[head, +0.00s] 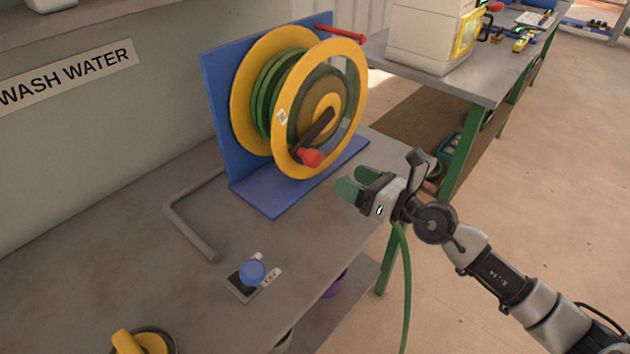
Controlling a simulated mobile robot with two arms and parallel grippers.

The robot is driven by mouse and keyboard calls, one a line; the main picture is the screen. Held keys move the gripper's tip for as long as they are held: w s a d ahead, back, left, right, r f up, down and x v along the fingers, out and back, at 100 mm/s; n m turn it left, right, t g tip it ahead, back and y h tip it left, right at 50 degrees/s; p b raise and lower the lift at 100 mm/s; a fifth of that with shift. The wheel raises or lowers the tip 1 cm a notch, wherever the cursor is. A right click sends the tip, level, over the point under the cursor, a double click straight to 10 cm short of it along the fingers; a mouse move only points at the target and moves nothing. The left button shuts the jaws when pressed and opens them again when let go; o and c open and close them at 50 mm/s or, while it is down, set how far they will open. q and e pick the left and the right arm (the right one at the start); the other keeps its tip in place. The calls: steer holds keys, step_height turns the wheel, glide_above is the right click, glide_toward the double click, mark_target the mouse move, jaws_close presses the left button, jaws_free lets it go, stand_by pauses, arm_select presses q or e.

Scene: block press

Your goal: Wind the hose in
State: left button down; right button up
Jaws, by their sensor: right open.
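The hose reel (247,95) has yellow side discs on a blue stand (222,115) on the grey bench. Green hose (262,98) is wound between the discs. A dark crank arm with a red knob (312,158) is on the near disc, the knob low. A free length of green hose (408,290) hangs down past the bench's right edge, its upper part hidden behind my right gripper. My right gripper (350,184) is open, its green fingertips pointing left, to the lower right of the red knob and apart from it in the picture. My left gripper is not in view.
A red rod (340,33) sticks out at the stand's top. A bent grey bar (190,228) and a blue knob (252,272) are on the bench in front. A yellow handle (140,343) is at the bottom left. Another bench (455,78) stands behind right.

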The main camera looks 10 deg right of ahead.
mark_target(318, 161)
steer(key=shift+n, duration=0.8)
steer(key=x, duration=1)
steer(key=shift+w+a, duration=0.1)
steer(key=shift+w, duration=0.25)
steer(key=shift+c, duration=0.3)
steer(key=shift+r+p, duration=0.1)
steer(key=shift+p, duration=0.2)
jaws_close()
